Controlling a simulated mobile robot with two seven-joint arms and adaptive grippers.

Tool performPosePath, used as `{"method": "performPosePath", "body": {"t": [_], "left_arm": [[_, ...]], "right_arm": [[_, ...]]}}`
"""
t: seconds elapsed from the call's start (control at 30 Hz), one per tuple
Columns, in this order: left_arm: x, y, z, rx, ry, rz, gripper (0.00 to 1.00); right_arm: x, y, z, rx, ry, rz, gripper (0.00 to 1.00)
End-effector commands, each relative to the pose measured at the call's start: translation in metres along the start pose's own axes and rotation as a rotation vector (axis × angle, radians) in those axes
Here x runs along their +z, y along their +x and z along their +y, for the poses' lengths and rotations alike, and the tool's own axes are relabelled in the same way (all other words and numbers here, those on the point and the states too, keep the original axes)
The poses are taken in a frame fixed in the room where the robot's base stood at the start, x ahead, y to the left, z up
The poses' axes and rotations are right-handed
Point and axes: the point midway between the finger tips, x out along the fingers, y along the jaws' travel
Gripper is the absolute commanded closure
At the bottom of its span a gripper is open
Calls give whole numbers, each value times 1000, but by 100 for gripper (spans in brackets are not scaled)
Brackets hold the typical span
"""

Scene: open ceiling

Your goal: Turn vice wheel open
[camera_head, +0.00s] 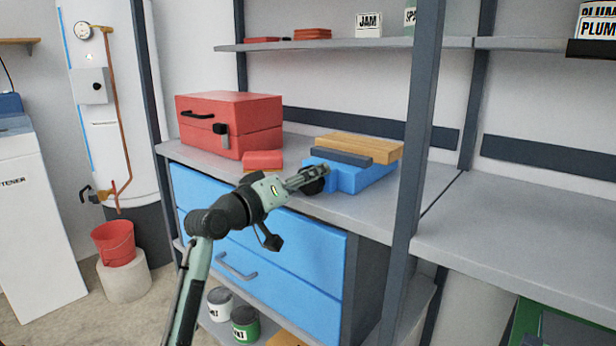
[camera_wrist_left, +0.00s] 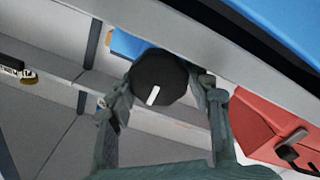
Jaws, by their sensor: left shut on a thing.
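The vice (camera_head: 358,177) is blue and stands on the grey bench, with a dark jaw bar and a wooden block at its top. Its black round wheel (camera_head: 314,187) faces the front left and is partly hidden by my left gripper (camera_head: 304,178). In the left wrist view the wheel (camera_wrist_left: 160,72) has a white mark low on its face, tilted slightly from vertical. There my left gripper's fingers (camera_wrist_left: 160,92) lie on both sides of the wheel and are shut on it. Part of the blue vice (camera_wrist_left: 127,43) shows behind the wheel. My right gripper is not in view.
A red toolbox (camera_head: 230,122) and a small red block (camera_head: 263,160) are on the bench left of the vice. Blue drawers (camera_head: 270,255) are below. A dark upright post (camera_head: 413,120) stands right of the vice. The bench at right (camera_head: 530,230) is clear.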

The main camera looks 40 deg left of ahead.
Motion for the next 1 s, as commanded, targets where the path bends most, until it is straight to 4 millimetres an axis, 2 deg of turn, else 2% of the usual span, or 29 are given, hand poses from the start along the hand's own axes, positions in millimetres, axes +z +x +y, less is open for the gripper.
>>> {"method": "performPosePath", "body": {"t": [0.2,0.23,0.37,0.8,1.0], "left_arm": [[0,0,0,1,-3,0,78],[0,0,0,1,-3,0,46],[0,0,0,1,-2,0,30],[1,0,-1,-1,4,-2,29],[5,0,-3,2,103,2,29]], "right_arm": [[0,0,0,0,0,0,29],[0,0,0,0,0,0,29],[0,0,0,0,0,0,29],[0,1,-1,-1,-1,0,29],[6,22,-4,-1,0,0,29]]}}
